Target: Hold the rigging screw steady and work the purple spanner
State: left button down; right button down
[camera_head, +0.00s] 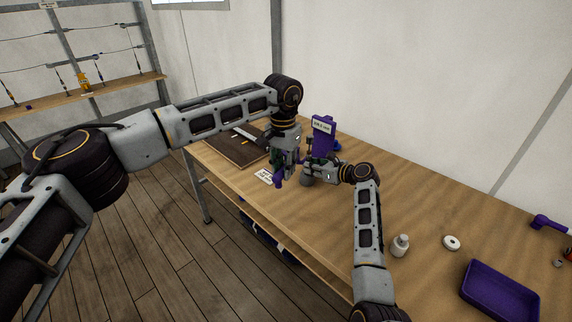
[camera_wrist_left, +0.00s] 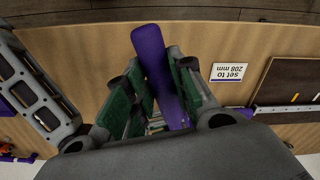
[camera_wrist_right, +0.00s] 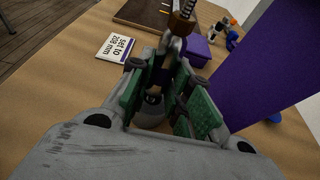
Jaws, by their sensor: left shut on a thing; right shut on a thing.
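My left gripper (camera_head: 284,168) is shut on the purple spanner (camera_wrist_left: 158,60). The spanner's long flat handle lies between the green pads in the left wrist view, and its end shows below the gripper in the head view (camera_head: 278,183). My right gripper (camera_head: 306,172) is shut on the rigging screw (camera_wrist_right: 182,24). Its bronze-coloured body and metal end rise from between the green pads in the right wrist view. The two grippers are close together above the bench. Where spanner and screw meet is hidden by the grippers.
A purple stand (camera_head: 322,134) with a label rises right behind the grippers. A "set to 208 mm" card (camera_wrist_right: 115,47) and a dark board (camera_head: 225,150) lie on the bench (camera_head: 330,230). A white bottle (camera_head: 400,246), white ring (camera_head: 452,243) and purple tray (camera_head: 470,290) are at the right.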

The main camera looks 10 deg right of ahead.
pick_arm(q)
jog(key=shift+s+a, duration=0.35)
jog(key=shift+s, duration=0.15)
pick_arm(e)
jog(key=shift+f, duration=0.2)
pick_arm(q)
jog(key=shift+w, duration=0.1)
pick_arm(e)
jog(key=c, duration=1.2)
grip_release()
jog(key=shift+c, duration=0.2)
jog(key=shift+r, duration=0.15)
jog(key=shift+d, duration=0.1)
jog(key=v, duration=1.2)
pick_arm(q)
jog(key=shift+r, duration=0.1)
